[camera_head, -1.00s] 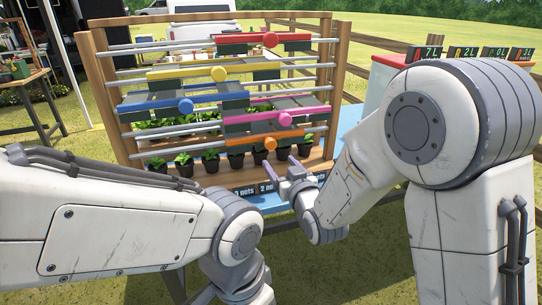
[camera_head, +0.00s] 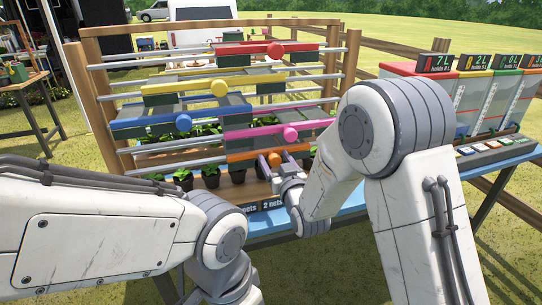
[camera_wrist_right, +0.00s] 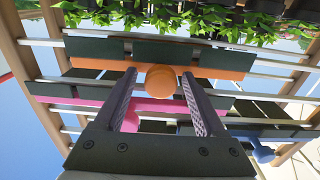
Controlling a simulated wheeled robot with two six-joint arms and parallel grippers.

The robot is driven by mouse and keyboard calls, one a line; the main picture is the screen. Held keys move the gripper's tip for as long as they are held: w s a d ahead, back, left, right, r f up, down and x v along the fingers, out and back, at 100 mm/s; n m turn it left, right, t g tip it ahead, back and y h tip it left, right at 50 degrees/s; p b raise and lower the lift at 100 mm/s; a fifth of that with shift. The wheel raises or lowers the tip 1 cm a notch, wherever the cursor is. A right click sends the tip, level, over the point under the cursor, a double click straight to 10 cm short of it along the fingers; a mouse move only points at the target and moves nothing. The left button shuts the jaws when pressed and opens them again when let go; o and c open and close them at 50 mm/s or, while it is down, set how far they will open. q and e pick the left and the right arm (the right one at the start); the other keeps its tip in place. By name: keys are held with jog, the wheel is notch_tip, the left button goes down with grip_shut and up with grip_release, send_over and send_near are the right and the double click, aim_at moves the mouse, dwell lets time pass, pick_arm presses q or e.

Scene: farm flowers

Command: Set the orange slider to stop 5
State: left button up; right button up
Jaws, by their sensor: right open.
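The orange slider (camera_head: 240,156) is the lowest coloured bar on the wooden rack, with a round orange knob (camera_head: 274,159) on its front. My right gripper (camera_head: 271,168) is open at this knob. In the right wrist view the orange knob (camera_wrist_right: 161,79) sits between the two open fingers, with a visible gap on each side. The orange bar (camera_wrist_right: 110,64) runs behind it on a metal rail. I cannot read any stop numbers on the rack. My left arm comes in from the left, but its gripper is out of view.
The pink slider (camera_head: 255,132) is just above the orange one; blue (camera_head: 150,121), yellow (camera_head: 180,91) and red (camera_head: 235,49) sliders are on other rails. Potted plants (camera_head: 210,174) stand below. Labelled bins (camera_head: 480,95) stand on the blue table at right.

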grip_shut()
dwell(1.4)
